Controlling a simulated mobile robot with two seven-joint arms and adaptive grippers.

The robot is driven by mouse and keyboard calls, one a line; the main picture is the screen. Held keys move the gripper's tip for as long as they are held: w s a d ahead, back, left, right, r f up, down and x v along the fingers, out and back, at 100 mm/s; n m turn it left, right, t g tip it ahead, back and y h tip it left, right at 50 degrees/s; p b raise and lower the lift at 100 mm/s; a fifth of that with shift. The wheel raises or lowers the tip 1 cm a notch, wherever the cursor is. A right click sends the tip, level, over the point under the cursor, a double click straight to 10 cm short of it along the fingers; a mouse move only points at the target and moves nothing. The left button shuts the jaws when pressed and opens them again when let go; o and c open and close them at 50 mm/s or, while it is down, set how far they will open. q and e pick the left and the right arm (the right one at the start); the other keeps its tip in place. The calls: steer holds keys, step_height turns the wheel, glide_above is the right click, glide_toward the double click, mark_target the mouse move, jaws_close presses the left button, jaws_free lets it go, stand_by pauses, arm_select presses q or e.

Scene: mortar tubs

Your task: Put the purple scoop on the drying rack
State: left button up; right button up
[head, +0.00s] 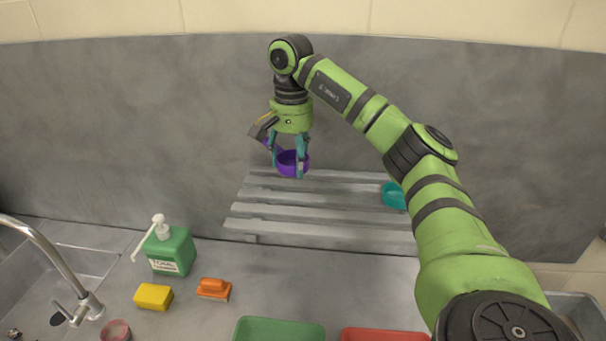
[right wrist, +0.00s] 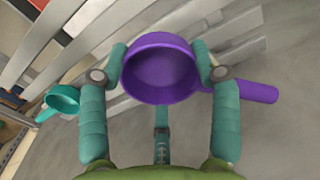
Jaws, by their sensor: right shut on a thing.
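The purple scoop (head: 290,163) is a round cup with a straight handle. My right gripper (head: 287,150) is shut on it, with one finger on each side of the cup. In the right wrist view the scoop (right wrist: 160,72) sits between the fingertips of the gripper (right wrist: 160,78), and its handle points right. The drying rack (head: 320,211) is a grey slatted stand against the back wall. The scoop is over the rack's back left part; I cannot tell whether it touches the slats. The rack's slats also show in the right wrist view (right wrist: 85,45). My left gripper is not in view.
A teal scoop (head: 394,195) lies on the rack's right part, partly behind my right arm. Green (head: 280,328) and red (head: 385,335) tubs are in front. A tap (head: 50,255) and sink are at left.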

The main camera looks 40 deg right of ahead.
mark_target(292, 195)
step_height(292, 195, down, 3)
steer(key=shift+w+r, duration=0.15)
steer(key=shift+r, duration=0.05)
step_height(292, 195, down, 3)
steer(key=shift+w+f+p, duration=0.1)
steer(key=shift+w+p, duration=0.05)
steer(key=shift+p, duration=0.2)
steer(key=shift+f, duration=0.55)
steer(key=o, duration=1.2)
steer(key=shift+f, duration=0.1)
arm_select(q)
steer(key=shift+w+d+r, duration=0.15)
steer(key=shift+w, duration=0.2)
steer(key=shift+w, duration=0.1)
